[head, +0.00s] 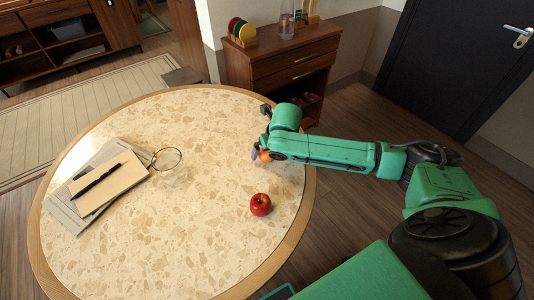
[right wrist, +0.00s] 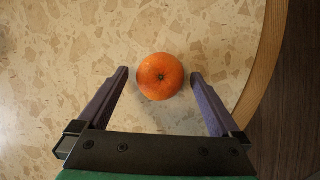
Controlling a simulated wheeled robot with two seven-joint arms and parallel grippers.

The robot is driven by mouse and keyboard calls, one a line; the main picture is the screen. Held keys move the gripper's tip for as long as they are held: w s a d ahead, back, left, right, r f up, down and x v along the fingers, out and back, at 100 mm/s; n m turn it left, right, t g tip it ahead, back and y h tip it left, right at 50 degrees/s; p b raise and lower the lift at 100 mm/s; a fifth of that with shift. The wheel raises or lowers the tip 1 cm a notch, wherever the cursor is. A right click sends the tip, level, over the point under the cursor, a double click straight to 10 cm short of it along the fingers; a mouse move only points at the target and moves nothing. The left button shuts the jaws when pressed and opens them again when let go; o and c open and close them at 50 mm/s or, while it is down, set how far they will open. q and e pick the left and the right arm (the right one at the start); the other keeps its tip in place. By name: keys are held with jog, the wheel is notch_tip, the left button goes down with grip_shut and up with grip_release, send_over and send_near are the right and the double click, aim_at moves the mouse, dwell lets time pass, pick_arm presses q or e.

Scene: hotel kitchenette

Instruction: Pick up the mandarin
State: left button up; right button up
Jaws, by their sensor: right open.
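The mandarin (right wrist: 160,76) is orange and round and rests on the terrazzo table (right wrist: 60,60). In the right wrist view it sits between the tips of my open right gripper (right wrist: 159,78), with a gap on each side. In the head view the mandarin (head: 265,156) shows only partly, behind my right gripper (head: 256,153), near the table's right side. My left gripper is not in view.
A red apple (head: 260,204) stands on the table nearer to me. A clear glass (head: 168,165), a notepad (head: 112,182) with a black pen and papers lie at left. A wooden cabinet (head: 290,65) stands behind. The table's wooden edge (right wrist: 262,60) is close on the right.

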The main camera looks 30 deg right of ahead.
jog(key=c, duration=1.4)
jog(key=shift+r, duration=0.15)
